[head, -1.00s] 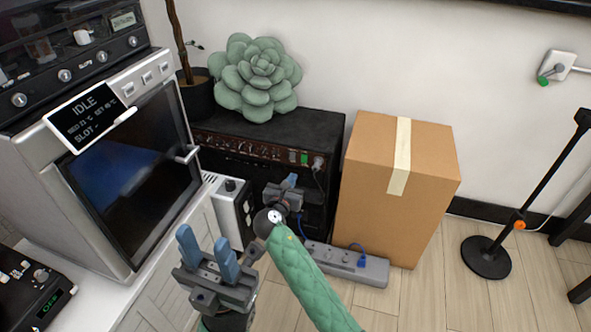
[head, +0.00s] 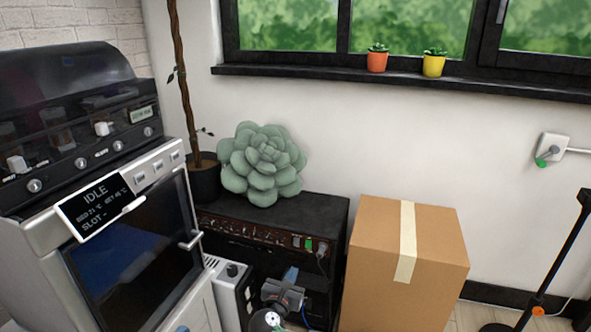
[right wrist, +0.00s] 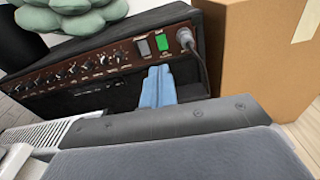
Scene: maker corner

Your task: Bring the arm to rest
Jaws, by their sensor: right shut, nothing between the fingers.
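My right gripper (head: 291,273) shows at the bottom of the head view, in front of the black amplifier (head: 225,228). Its blue fingers are together and hold nothing. In the right wrist view the closed fingers (right wrist: 158,86) stand in front of the amplifier's lower front, below its green switch; I cannot tell whether they touch it. The rest of my right arm is mostly below the picture's edge. My left gripper is not in view.
A taped cardboard box (head: 378,265) stands right of the amplifier. A silver-framed machine with an IDLE display (head: 98,207) stands at left. A green succulent-shaped cushion (head: 262,165) sits on the amplifier. A black stand (head: 562,255) is at far right.

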